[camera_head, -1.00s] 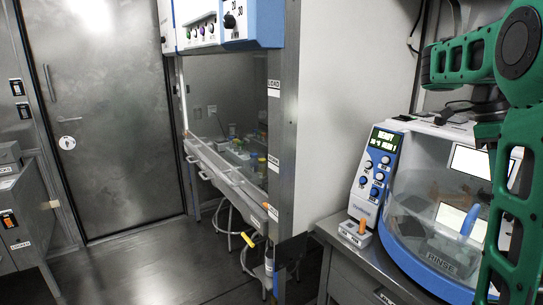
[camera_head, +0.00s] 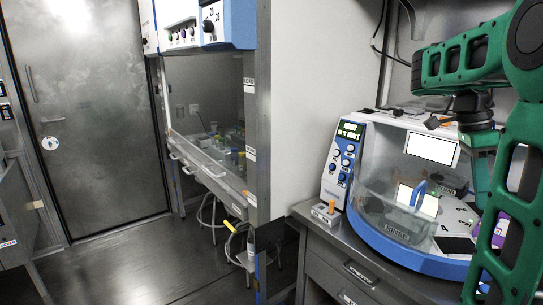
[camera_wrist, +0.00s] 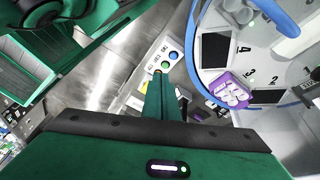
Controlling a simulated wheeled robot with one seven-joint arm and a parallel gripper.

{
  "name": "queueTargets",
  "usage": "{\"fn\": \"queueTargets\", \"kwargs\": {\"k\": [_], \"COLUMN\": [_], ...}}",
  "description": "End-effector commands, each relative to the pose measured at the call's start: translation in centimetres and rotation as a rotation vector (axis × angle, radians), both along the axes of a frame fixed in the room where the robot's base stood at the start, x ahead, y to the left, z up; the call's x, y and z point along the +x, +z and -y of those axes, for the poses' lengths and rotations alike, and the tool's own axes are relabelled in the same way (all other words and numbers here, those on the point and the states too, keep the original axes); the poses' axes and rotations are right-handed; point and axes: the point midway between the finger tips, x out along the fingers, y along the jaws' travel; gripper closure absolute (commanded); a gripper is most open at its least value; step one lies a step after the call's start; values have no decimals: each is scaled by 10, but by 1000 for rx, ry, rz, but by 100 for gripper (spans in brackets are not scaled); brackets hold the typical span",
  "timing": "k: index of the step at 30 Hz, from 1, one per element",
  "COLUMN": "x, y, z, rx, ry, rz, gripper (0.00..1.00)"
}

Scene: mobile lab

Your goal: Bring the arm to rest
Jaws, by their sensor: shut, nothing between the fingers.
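My gripper (camera_wrist: 163,95) shows in the wrist view as green fingers close together, shut and empty. It points toward a small box with green and blue buttons (camera_wrist: 166,54) on the metal bench, apart from it as far as I can see. In the head view my green arm is folded at the right, its upper link reaching left above a clear-covered machine with a blue base (camera_head: 408,252). The arm hides part of that machine's right side. I cannot make out the fingertips in the head view.
A purple-labelled item (camera_wrist: 228,88) sits by numbered places on the machine's white deck. A small switch box (camera_head: 326,211) with an orange knob stands on the bench left of the machine. A glass-fronted hood (camera_head: 250,120) stands further left. The floor (camera_head: 150,265) before the metal door (camera_head: 90,110) is clear.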

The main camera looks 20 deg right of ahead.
Motion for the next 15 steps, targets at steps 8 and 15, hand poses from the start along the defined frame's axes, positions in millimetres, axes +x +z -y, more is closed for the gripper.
{"fn": "queueTargets", "kwargs": {"k": [8,15], "x": [-30,-61], "y": [-35,-97], "z": [-14,-74], "rx": [129,282], "ry": [432,1097], "rz": [-23,3], "gripper": [100,100]}}
